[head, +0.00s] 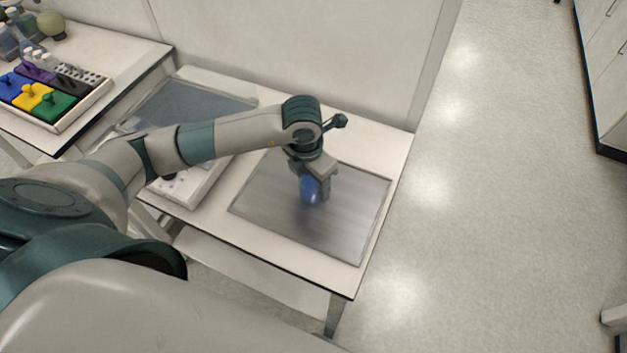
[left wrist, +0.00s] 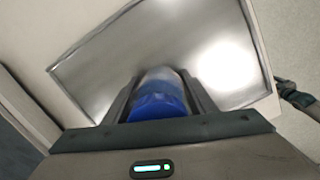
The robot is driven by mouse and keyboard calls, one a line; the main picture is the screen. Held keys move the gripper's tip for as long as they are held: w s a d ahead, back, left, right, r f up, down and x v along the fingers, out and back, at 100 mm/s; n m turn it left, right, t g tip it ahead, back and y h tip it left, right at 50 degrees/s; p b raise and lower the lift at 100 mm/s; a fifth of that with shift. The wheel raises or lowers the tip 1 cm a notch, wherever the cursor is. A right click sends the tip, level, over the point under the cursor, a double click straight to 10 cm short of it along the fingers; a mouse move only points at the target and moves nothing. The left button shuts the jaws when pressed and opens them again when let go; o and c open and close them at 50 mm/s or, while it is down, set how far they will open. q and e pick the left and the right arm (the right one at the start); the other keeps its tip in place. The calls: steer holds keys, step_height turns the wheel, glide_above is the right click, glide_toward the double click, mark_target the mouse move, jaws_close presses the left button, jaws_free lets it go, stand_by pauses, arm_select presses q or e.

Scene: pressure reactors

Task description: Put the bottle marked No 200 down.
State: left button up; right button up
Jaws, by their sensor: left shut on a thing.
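A bottle with a blue cap or top (head: 311,188) is between the fingers of my left gripper (head: 316,190) in the head view. The bottle also shows in the left wrist view (left wrist: 158,97), its blue end toward the camera and a finger on either side. My left gripper is shut on it. No marking on the bottle can be read. Beneath it is a flat grey metal tray (head: 250,205) on a white table (head: 265,252). I cannot tell whether the bottle touches the tray.
A second dark tray (head: 200,100) and a pale device (head: 190,185) lie to the left, partly behind my arm. A further table holds a rack of coloured blocks (head: 45,95). The metal tray is otherwise bare.

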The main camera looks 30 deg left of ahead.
arm_select(q)
steer(key=shift+f, duration=0.2)
steer(key=shift+f, duration=0.15)
steer(key=o, duration=1.5)
steer(key=shift+c, duration=0.2)
